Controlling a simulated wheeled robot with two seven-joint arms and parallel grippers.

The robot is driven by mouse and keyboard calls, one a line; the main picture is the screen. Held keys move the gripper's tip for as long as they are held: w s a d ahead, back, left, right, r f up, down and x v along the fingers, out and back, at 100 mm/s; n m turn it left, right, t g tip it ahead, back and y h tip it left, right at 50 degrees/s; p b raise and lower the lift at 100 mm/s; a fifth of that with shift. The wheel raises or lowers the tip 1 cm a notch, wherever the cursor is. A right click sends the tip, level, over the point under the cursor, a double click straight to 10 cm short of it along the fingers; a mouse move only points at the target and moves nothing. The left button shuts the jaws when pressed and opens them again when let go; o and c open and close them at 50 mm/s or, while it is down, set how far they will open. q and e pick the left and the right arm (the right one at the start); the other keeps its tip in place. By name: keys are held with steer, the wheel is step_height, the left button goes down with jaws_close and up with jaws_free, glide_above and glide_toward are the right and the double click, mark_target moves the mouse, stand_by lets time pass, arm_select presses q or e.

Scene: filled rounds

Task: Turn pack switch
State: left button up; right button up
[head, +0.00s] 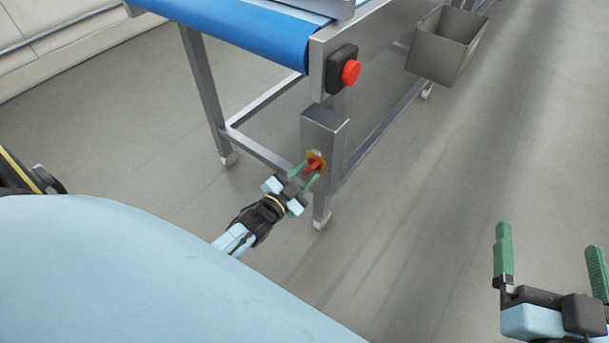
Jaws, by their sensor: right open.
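The pack switch is a red rotary handle (314,162) on a yellow plate, on the front of a grey metal box (325,124) fixed to the conveyor frame's leg. My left gripper (307,174) is at the switch, its two green fingers on either side of the red handle. Whether the fingers touch the handle cannot be told; the gripper partly hides the switch. My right gripper (548,262) is at the lower right, its green fingers wide apart and empty, well away from the switch.
A red push button (351,72) on a black housing sits above the switch box. The blue conveyor belt (240,25) runs at the top. A grey open bin (446,46) hangs at the upper right. The floor (450,170) between the frame and my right gripper is clear.

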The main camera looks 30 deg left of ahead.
arm_select(q)
steer(key=shift+w, duration=0.1)
arm_select(e)
steer(key=shift+r, duration=0.1)
arm_select(q)
steer(key=shift+c, duration=0.4)
jaws_close()
steer(key=m, duration=0.3)
steer(key=shift+d+m, duration=0.1)
steer(key=shift+m, duration=0.3)
steer(key=shift+f+m, duration=0.1)
steer(key=shift+m, duration=0.8)
arm_select(e)
steer(key=shift+d+f+g, duration=0.25)
steer(key=shift+f+g, duration=0.45)
steer(key=shift+f, duration=0.45)
